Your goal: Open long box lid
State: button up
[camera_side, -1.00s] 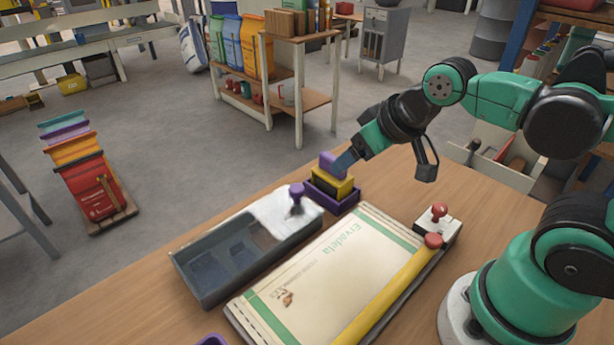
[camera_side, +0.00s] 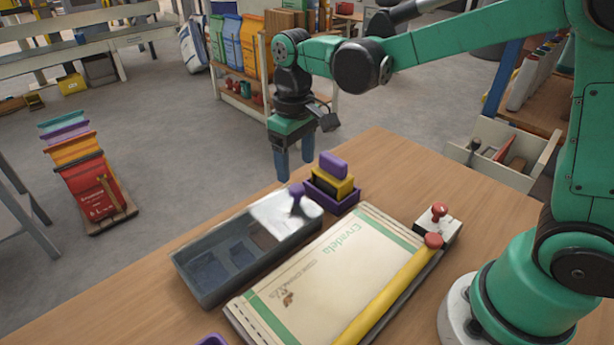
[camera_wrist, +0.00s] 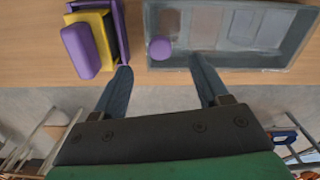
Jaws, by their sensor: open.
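The long grey box (camera_side: 205,292) lies on the wooden table with compartments inside; it also shows in the wrist view (camera_wrist: 300,40). A clear, glossy lid (camera_side: 268,222) covers it. A purple knob (camera_side: 297,191) stands up near the lid's right end; in the wrist view the knob (camera_wrist: 160,48) is a round purple disc. My gripper (camera_side: 296,170) points down, open and empty, above and slightly behind the knob in the side view. In the wrist view my gripper's (camera_wrist: 160,66) blue fingers lie either side of the knob's line, apart from it.
A purple tray (camera_side: 335,205) holding a yellow and black block with a purple top (camera_side: 333,164) stands close right of the box. A flat sack (camera_side: 330,260) with a yellow bar (camera_side: 390,295) lies in front. A red-knobbed device (camera_side: 438,222) is at right.

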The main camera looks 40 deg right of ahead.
aim_at(297, 188)
jog(key=shift+f, duration=2.35)
grip_shut()
